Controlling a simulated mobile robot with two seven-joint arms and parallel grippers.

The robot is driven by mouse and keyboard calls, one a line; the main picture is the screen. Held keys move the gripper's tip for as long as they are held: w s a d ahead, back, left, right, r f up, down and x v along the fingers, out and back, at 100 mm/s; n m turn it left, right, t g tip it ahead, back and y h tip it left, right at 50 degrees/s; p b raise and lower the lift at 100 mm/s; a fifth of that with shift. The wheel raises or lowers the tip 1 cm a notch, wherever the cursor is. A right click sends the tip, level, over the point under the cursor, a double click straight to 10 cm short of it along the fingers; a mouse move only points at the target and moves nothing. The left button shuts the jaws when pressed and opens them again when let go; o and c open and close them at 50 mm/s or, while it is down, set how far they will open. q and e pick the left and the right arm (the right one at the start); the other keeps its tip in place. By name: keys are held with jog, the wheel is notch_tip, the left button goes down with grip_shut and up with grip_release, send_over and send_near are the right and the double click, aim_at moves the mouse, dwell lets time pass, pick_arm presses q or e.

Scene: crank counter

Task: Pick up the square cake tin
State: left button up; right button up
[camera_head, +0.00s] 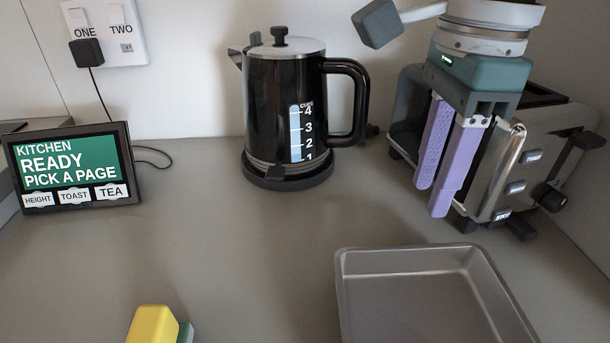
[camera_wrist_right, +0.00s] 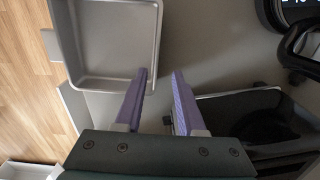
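The square cake tin (camera_head: 400,285) is a shallow grey metal pan lying on the counter at the lower right of the head view. Its near part is cut off by the frame's bottom edge. The tin also shows at the upper left of the right wrist view (camera_wrist_right: 112,42). My right gripper (camera_head: 433,200) has purple fingers that point down, above the counter beyond the tin and in front of the toaster. In the right wrist view its fingers (camera_wrist_right: 162,75) are apart with nothing between them, and the tin lies beside them. My left gripper is not in view.
A silver toaster (camera_head: 510,170) stands close behind my right gripper. A black kettle (camera_head: 280,110) sits on its base at the back. A screen (camera_head: 75,170) stands at the left, and a yellow block (camera_head: 152,325) is at the front. The counter's middle is clear.

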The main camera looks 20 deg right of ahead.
send_over(410, 249)
jog(key=d, duration=0.1)
notch_tip(410, 249, down, 4)
jog(key=shift+s+d+f, duration=0.1)
jog(key=shift+f, duration=0.15)
jog(key=f, duration=0.2)
jog(key=a+f, duration=0.1)
jog(key=f, duration=0.1)
jog(key=shift+f, duration=0.7)
grip_shut()
dwell(0.5)
